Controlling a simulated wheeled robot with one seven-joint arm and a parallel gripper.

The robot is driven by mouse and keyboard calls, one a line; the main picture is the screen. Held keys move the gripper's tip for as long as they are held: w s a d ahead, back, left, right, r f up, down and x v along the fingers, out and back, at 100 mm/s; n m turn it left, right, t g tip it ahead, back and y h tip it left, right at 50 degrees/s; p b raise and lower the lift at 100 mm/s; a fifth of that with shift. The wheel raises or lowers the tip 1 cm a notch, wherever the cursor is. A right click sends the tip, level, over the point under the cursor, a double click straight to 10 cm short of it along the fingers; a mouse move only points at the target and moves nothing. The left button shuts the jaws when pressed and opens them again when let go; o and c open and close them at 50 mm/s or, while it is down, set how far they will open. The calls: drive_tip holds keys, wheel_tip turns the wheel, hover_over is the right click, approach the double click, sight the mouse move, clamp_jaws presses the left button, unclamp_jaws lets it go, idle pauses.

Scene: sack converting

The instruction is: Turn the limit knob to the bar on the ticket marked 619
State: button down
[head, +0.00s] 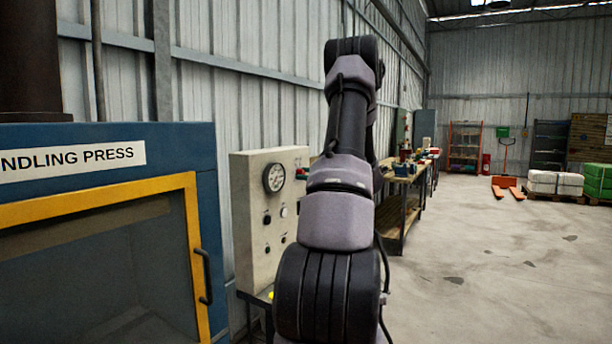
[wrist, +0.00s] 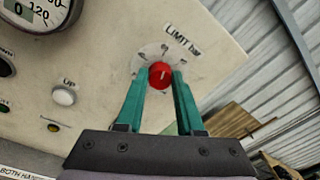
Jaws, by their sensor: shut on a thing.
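The red limit knob (wrist: 161,74) is on the cream control panel (wrist: 105,35), under the label "LIMIT bar" (wrist: 182,40). A pale line on the knob points roughly up toward the label. A light dial plate with small marks surrounds it, too small to read and partly covered. My gripper (wrist: 160,82) has its two teal fingers on either side of the knob, shut on it. In the head view my arm hides the gripper and part of the panel (head: 252,225). No ticket marked 619 is readable in either view.
A pressure gauge (wrist: 40,10) and a white UP button (wrist: 64,96) are on the panel. The blue press with a yellow-framed door (head: 195,235) stands left of the panel. A workbench (head: 400,180) with items stands beyond my arm. The floor at right is open.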

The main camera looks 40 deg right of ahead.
drive_tip(key=shift+f+n, duration=0.15)
drive_tip(key=shift+n, duration=0.45)
drive_tip(key=c, duration=0.5)
unclamp_jaws()
drive_tip(key=shift+c, duration=0.2)
drive_tip(key=v, duration=1.1)
